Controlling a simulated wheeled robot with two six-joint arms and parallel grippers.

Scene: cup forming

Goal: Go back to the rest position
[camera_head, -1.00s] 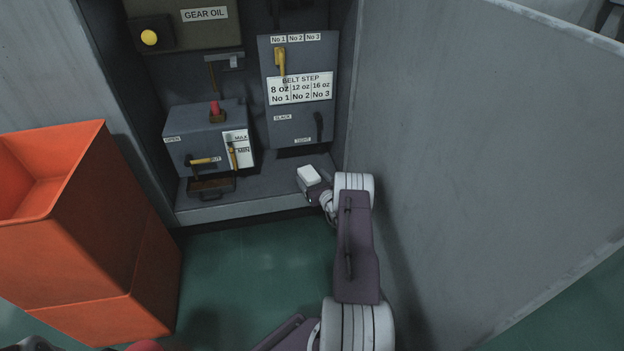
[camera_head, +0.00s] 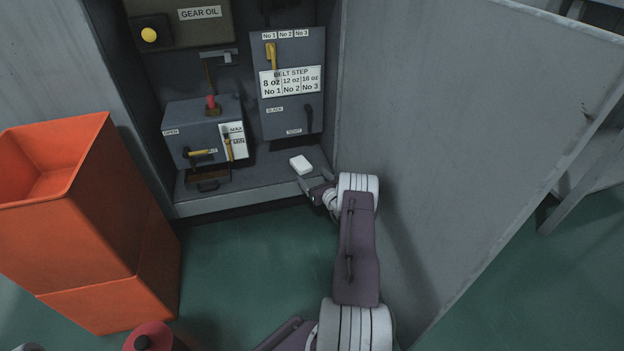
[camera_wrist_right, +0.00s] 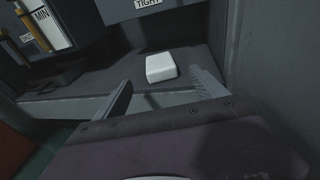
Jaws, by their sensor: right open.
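My right gripper (camera_head: 314,186) is at the front edge of the grey cabinet shelf (camera_head: 250,187). Its two fingers are spread apart with nothing between them, as the right wrist view (camera_wrist_right: 160,92) also shows. A white block (camera_head: 301,164) lies on the shelf just beyond the fingertips, apart from them. It also shows in the right wrist view (camera_wrist_right: 161,67). My left gripper is not in view.
A grey cabinet door (camera_head: 450,120) stands close on the right of my arm. An orange bin (camera_head: 90,220) stands at the left. Lever boxes, one marked BELT STEP (camera_head: 291,81), fill the cabinet. The green floor (camera_head: 240,270) in front is clear.

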